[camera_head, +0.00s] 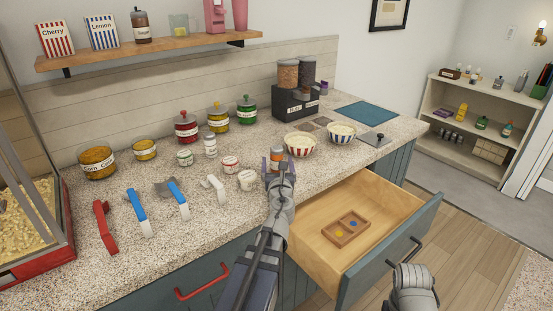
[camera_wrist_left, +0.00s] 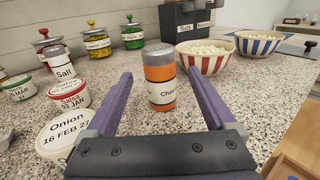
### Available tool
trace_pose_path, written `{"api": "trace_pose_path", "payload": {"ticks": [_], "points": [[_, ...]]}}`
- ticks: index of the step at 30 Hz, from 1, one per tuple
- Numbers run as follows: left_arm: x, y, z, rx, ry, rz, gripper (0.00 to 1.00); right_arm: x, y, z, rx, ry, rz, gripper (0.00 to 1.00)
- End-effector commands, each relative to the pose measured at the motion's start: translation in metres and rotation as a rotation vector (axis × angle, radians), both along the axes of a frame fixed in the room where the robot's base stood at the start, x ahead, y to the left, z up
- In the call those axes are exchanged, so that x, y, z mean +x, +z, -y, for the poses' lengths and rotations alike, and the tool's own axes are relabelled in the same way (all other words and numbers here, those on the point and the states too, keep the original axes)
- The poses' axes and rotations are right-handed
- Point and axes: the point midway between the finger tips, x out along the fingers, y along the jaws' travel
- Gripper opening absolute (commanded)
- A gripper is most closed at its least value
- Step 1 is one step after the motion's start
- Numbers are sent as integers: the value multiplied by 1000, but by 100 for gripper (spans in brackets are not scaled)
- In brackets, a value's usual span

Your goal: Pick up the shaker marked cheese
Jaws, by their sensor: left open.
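The shaker marked cheese (camera_wrist_left: 160,78) is an orange cylinder with a grey lid and a white label reading "Che…", the rest of the word not legible. It stands upright on the speckled counter. It also shows in the head view (camera_head: 277,155), partly behind my gripper. My left gripper (camera_wrist_left: 158,88) is open, its two purple fingers on either side of the shaker, with visible gaps to both. In the head view the left gripper (camera_head: 276,166) is low over the counter near its front edge. My right gripper (camera_head: 412,280) shows at the lower right; its jaws are unclear.
An onion tub (camera_wrist_left: 68,135), a salsa tub (camera_wrist_left: 69,93) and a salt shaker (camera_wrist_left: 60,63) stand left of the gripper. Striped popcorn bowls (camera_head: 301,144) stand behind right. An open drawer (camera_head: 330,205) holding a small tray (camera_head: 346,228) juts out at right.

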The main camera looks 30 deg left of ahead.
Motion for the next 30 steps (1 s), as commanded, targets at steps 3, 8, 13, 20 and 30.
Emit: {"api": "trace_pose_path", "payload": {"ticks": [3,8,13,20,30], "points": [[14,0,-8,-1,0,1,89,0,0,0,0,0,0,50],[17,0,-11,-1,-1,1,89,0,0,0,0,0,0,50],[27,0,-17,-1,0,1,89,0,0,0,0,0,0,50],[55,0,-36,-1,1,1,89,0,0,0,0,0,0,50],[59,0,-39,-1,0,1,84,0,0,0,0,0,0,50]]}}
